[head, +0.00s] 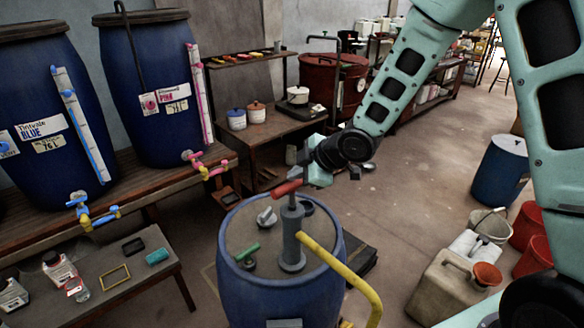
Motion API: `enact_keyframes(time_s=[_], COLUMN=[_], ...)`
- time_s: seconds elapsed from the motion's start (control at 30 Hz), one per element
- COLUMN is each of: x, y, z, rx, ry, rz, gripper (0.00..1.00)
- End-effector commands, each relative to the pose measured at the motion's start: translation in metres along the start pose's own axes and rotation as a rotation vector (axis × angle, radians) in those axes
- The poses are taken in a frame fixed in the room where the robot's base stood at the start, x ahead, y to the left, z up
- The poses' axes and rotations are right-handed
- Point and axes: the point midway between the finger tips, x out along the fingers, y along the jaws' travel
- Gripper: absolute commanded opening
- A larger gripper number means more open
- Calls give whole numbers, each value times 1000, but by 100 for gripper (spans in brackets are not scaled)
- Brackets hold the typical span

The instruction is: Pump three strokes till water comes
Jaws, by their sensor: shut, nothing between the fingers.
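A blue drum (275,290) stands at the lower middle of the head view. A grey hand pump (291,237) rises upright from its lid, with a red handle (286,188) at the top and a yellow spout (350,275) curving down to the right. No water shows at the part of the spout in view, and its mouth is cut off by the bottom edge. My gripper (303,172) is just above and beside the red handle. It is shut with nothing in it, and I cannot tell whether it touches the handle.
Two blue vats (150,90) with taps stand on a wooden bench at left. A low table (110,275) holds bottles and sponges. A beige jerrycan (450,285), a white bucket (490,226) and red buckets (527,226) stand at right. Open floor (410,190) lies behind the drum.

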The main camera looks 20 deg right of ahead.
Motion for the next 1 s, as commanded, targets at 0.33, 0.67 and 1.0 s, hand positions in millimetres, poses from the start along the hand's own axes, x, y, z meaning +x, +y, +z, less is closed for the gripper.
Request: enact_keyframes(time_s=[0.33, 0.67, 1.0], x=[4, 6, 9], y=[-4, -6, -8], z=[4, 6, 8], rx=[1, 1, 1], ry=[-3, -3, -3], rz=[-3, -3, -4], gripper=[0, 0, 0])
